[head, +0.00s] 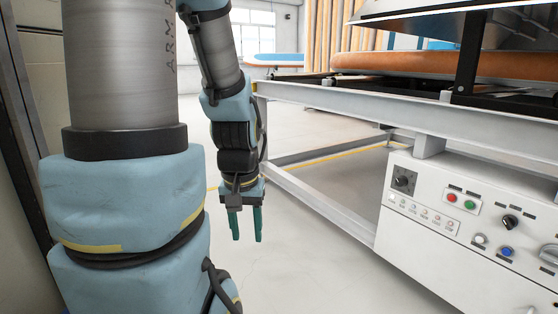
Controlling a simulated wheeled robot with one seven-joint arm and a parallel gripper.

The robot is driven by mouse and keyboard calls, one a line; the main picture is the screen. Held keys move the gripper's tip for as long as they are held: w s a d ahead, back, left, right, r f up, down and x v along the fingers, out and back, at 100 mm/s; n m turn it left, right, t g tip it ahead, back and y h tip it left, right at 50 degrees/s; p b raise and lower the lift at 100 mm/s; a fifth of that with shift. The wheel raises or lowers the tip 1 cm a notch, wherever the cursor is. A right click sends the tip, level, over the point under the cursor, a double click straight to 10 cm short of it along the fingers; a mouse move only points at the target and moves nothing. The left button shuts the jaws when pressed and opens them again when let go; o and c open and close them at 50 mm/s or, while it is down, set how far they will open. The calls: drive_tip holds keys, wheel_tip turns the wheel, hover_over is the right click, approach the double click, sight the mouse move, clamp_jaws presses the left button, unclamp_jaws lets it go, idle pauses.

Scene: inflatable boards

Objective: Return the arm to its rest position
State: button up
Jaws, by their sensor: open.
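My gripper (246,224) hangs at the end of my arm, left of the middle of the head view, with its fingers pointing down. Its two teal fingers are apart, with nothing between them. It hangs in front of pale open floor, left of the machine frame. My arm (222,75) shows as grey and light blue links, with a large link close at the left of the view. That near link hides what lies behind it.
A long metal frame (340,105) runs along the right and bears an orange-edged board (440,63). A white control box (440,235) with buttons and knobs stands below it. A blue-topped board (275,60) is at the back. Pale floor (310,270) is clear between.

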wheel_tip(320, 180, up, 36)
drive_tip(key=p, duration=3.4)
drive_tip(key=shift+r+p, duration=0.25)
drive_tip(key=shift+p, duration=0.15)
